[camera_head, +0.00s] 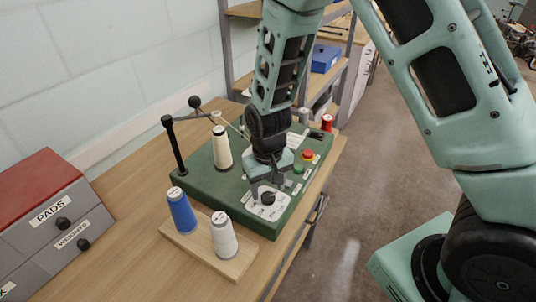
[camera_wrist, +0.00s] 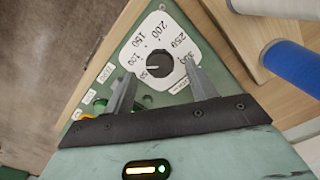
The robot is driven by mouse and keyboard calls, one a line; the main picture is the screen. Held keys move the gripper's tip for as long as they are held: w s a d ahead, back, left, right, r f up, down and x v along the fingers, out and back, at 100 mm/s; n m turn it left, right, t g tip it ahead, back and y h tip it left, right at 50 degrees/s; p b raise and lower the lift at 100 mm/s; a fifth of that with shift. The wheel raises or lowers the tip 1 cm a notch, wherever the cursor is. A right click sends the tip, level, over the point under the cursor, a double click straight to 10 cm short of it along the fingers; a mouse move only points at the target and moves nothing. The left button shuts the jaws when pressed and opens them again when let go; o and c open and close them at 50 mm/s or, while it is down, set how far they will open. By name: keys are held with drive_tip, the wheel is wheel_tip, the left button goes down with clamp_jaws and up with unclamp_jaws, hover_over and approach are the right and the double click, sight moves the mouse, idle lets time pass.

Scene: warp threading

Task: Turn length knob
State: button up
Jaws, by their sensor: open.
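The length knob (camera_wrist: 159,57) is a round black knob on a white dial plate (camera_wrist: 183,75) with printed numbers including 50, 150, 200, 250 and 300. In the head view the knob (camera_head: 267,198) sits near the front end of the green machine (camera_head: 210,187). My gripper (camera_wrist: 160,90) is open, with its two grey fingers pointing toward the dial. The knob lies between and beyond the fingertips in the wrist view, and no contact shows. In the head view my gripper (camera_head: 266,190) is just above the knob and partly hides the plate.
Red (camera_head: 308,155) and green (camera_head: 298,169) buttons are beside my gripper on the machine. A cream cone (camera_head: 222,148) stands on the machine's far side. A wooden board with blue (camera_head: 182,212) and white (camera_head: 224,236) spools stands in front. A drawer unit (camera_head: 50,232) is at left.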

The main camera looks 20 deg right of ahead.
sight(268, 196)
wheel_tip(268, 196, up, 15)
drive_tip(key=b, duration=0.2)
idle(0.5)
